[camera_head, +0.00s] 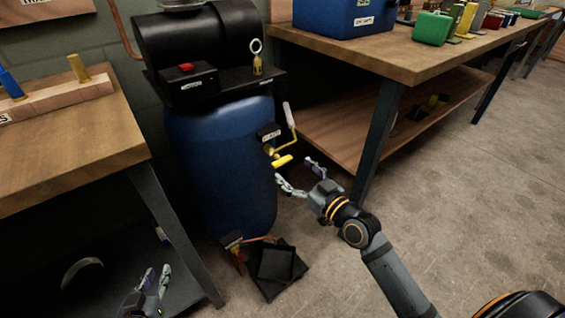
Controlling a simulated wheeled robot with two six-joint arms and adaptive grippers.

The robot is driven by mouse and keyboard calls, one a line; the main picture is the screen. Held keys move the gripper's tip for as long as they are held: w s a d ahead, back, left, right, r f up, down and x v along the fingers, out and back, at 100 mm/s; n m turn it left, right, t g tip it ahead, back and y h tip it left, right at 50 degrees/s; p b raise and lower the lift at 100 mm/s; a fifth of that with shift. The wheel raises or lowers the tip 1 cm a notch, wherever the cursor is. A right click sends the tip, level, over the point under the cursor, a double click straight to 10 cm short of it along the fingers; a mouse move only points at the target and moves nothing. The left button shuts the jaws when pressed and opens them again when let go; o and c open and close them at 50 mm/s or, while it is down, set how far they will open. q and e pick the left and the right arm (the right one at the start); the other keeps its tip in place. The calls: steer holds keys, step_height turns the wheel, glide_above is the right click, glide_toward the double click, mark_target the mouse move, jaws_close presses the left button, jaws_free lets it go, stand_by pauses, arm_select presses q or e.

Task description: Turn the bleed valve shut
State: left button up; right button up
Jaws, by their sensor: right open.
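The blue tank (215,165) stands upright between two benches. On its right side is a valve with a yellow handle (282,160) on a brass pipe, below a small black labelled box (268,133). I take this to be the bleed valve; the label is too small to read. A grey-white lever (289,118) rises just above it. My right gripper (291,170) is open, with its fingertips just below and to the right of the yellow handle; I cannot tell whether they touch it. My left gripper (156,272) is low at the bottom left, apart from the tank, fingers apart and empty.
A black motor unit (195,40), a red-buttoned box (187,80) and a brass ring-pull fitting (257,62) sit atop the tank. A black tray (278,266) lies at its foot. Wooden benches stand left (60,150) and right (350,55). Floor at right is clear.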

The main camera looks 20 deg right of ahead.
mark_target(284, 162)
steer(key=b+x, duration=0.1)
steer(key=x, duration=0.4)
steer(key=shift+w, duration=0.1)
steer(key=shift+w+a, duration=0.15)
steer(key=shift+w, duration=0.1)
arm_select(q)
steer(key=w+r+t, duration=0.4)
steer(key=r+t, duration=0.2)
steer(key=r, duration=0.7)
steer(key=shift+a+r, duration=0.25)
steer(key=shift+r, duration=0.1)
